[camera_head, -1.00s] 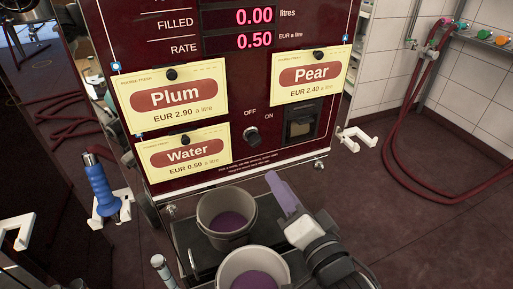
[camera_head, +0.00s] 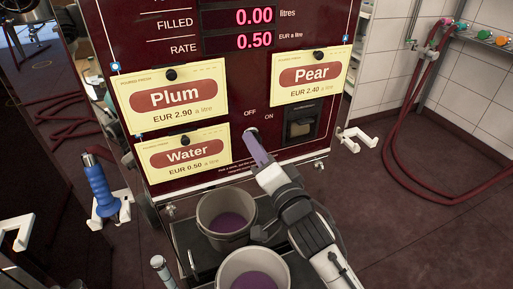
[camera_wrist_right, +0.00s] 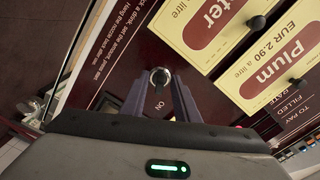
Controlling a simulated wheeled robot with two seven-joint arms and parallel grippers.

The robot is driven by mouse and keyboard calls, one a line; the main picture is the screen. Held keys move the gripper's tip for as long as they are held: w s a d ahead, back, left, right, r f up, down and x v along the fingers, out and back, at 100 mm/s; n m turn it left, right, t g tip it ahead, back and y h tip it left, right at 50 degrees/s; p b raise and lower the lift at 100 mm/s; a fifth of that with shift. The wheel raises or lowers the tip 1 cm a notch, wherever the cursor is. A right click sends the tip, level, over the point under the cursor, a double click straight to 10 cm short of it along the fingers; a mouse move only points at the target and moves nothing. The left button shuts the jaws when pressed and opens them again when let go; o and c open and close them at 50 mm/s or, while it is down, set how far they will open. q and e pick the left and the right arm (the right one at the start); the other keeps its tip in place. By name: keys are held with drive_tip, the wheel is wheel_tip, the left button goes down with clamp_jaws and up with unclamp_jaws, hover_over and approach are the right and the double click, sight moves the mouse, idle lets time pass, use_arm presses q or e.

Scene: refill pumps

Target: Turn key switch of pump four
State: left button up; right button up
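The key switch (camera_head: 250,132) is a small round metal switch on the dark red pump panel (camera_head: 235,121), between the OFF and ON labels. My right gripper (camera_head: 257,150) reaches up to it from below right and hides part of it. In the right wrist view, the key switch (camera_wrist_right: 160,76) lies just beyond and between the two purple fingertips (camera_wrist_right: 160,90). These fingers are apart, with nothing held between them. Whether they touch the switch I cannot tell. No pump number is readable. My left gripper is not in view.
Yellow Plum (camera_head: 172,97), Water (camera_head: 182,155) and Pear (camera_head: 308,77) cards are on the panel. Two buckets (camera_head: 202,220) (camera_head: 224,282) with purple liquid stand below. A blue-handled nozzle (camera_head: 99,184) is at left. White hooks (camera_head: 352,136) stick out at right.

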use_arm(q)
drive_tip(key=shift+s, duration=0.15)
use_arm(e)
clamp_jaws()
use_arm(q)
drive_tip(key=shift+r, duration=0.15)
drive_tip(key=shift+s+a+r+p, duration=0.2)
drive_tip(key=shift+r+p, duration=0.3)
drive_tip(key=shift+p, duration=0.45)
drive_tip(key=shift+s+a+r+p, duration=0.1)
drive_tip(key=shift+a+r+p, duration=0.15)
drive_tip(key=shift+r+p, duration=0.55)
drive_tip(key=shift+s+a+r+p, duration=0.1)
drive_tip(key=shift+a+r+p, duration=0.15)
drive_tip(key=shift+p, duration=0.9)
use_arm(e)
drive_tip(key=shift+w+d+f+n, duration=0.1)
drive_tip(key=shift+d+n, duration=0.05)
drive_tip(key=shift+n, duration=2.8)
drive_tip(key=shift+d+f+n, duration=0.1)
drive_tip(key=shift+n, duration=2.85)
